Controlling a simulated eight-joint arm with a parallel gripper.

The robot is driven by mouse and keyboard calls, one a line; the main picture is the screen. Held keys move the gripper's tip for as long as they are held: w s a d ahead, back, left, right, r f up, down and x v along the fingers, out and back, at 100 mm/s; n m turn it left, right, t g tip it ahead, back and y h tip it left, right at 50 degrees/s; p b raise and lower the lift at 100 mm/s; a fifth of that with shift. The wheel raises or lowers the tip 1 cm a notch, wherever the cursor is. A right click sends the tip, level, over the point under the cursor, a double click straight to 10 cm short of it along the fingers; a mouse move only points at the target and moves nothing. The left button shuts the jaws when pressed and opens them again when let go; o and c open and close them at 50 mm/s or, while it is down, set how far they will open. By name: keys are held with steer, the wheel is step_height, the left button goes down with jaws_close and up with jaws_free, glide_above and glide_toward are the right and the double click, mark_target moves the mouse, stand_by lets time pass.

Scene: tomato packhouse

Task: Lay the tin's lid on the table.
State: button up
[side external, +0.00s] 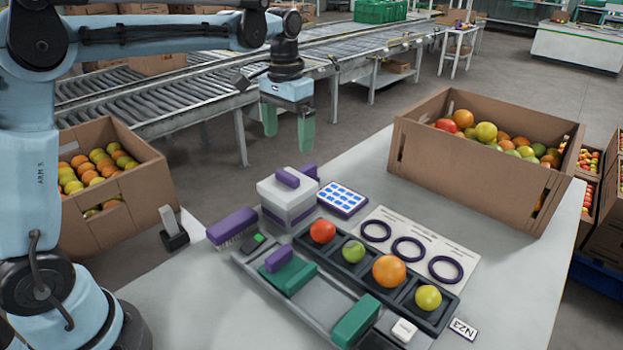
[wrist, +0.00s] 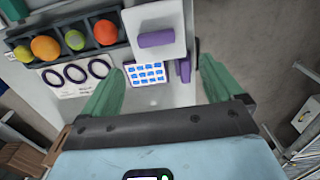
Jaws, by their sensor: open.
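The lid has a purple bar handle (side external: 287,177). In the wrist view the lid (wrist: 145,20) and its handle (wrist: 156,39) show near the top centre. My gripper (side external: 287,142) has two green fingers spread apart with nothing between them. It hangs above and behind the tin, clear of the lid. In the wrist view the gripper (wrist: 163,66) opens toward the tin, and the lid lies beyond the fingertips. The table (side external: 480,300) has bare grey surface.
A cardboard crate (side external: 470,168) stands at back right.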

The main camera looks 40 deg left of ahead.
mark_target(289, 173)
steer(key=shift+s+d+f, duration=0.15)
steer(key=shift+f, duration=2.05)
steer(key=shift+s+d+f, duration=0.1)
steer(key=shift+f, duration=2.05)
steer(key=c, duration=1.3)
steer(key=shift+o, duration=0.2)
steer(key=shift+r, duration=0.15)
